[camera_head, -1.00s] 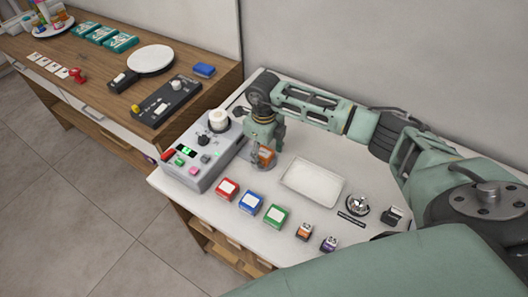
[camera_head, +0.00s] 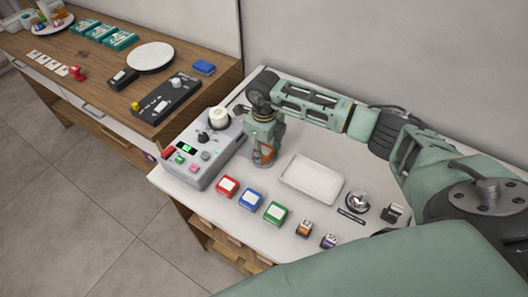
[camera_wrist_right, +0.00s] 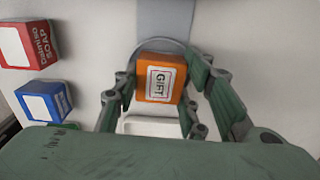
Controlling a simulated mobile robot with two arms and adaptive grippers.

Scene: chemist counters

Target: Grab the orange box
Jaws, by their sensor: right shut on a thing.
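The orange box (camera_head: 267,154) is a small cube, mostly hidden by my fingers in the head view. In the right wrist view the orange box (camera_wrist_right: 143,81) shows a white label reading GIFT. My right gripper (camera_head: 263,157) points down beside the grey control unit. In the wrist view its fingers (camera_wrist_right: 165,85) stand on both sides of the box, shut on it. A round grey plate is partly visible under the box. I cannot tell whether the box touches it. My left gripper is not in view.
The grey control unit (camera_head: 203,164) stands left of my right gripper. A white tray (camera_head: 312,199) lies to its right. Red (camera_head: 227,187), blue (camera_head: 251,199) and green (camera_head: 276,213) boxes stand in front.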

